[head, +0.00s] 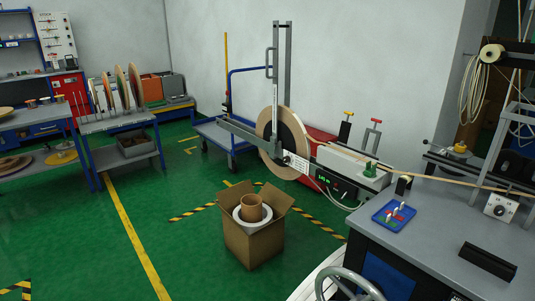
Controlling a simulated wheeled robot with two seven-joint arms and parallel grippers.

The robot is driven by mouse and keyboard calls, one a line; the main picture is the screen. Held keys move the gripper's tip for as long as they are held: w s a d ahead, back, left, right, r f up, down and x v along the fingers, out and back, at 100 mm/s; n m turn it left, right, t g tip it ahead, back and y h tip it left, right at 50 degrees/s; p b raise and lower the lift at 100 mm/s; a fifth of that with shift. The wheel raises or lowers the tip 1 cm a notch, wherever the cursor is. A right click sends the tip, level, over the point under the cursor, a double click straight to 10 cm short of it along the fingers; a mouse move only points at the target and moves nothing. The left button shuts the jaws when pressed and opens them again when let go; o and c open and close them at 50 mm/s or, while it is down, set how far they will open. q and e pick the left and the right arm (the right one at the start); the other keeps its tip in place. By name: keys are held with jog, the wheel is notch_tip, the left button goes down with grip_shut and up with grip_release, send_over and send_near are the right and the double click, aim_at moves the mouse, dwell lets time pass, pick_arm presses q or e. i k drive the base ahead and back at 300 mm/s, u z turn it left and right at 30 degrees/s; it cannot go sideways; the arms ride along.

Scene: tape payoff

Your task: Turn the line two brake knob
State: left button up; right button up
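A tape payoff stand holds a large tan reel (292,135) upright near the wall. A small dark round part (286,159) with a pale plate shows at the reel's hub; I cannot tell whether it is the brake knob. A control box with a green-lit display (326,180) sits beside the reel, its text too small to read surely. A green knob-like part (371,169) stands at the right end of the box. A pale box with a dark dial (498,210) stands on the grey bench at right. No line two label is readable. Neither gripper is in view.
An open cardboard box (252,245) with rolls stands on the green floor before the payoff. The grey bench (440,215) bears a blue tray (394,215) and a black block (488,262). A metal handwheel (348,286) is at its front. Floor at left centre is clear.

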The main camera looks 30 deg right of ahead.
aim_at(286, 159)
jog(key=i, duration=2.1)
jog(key=z, duration=3.1)
